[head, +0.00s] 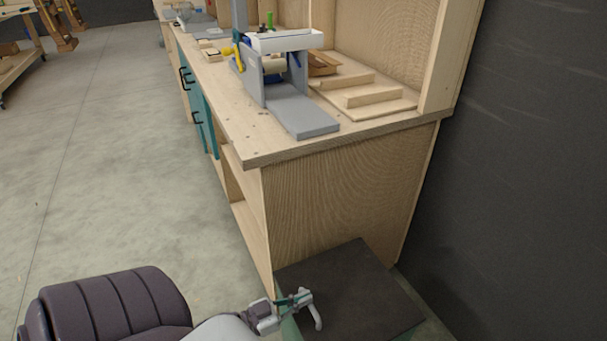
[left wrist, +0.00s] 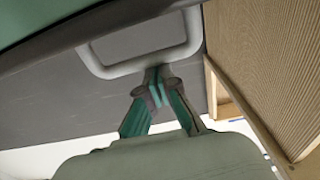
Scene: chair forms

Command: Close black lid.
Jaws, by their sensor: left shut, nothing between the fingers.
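The black lid (head: 365,290) is a flat dark panel at the bottom of the head view, beside the end of the workbench. Its exact tilt is hard to tell. In the left wrist view its dark underside or face (left wrist: 60,75) fills much of the upper left. A pale grey U-shaped handle (left wrist: 110,70) shows there. In the head view the left gripper (head: 293,299) is over the lid's left edge. My right gripper is not in view.
A wooden workbench (head: 330,200) stands just behind the lid, with a grey machine (head: 275,75) and wood pieces on top. A dark wall (head: 530,150) is at the right. Open floor (head: 110,170) lies at the left.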

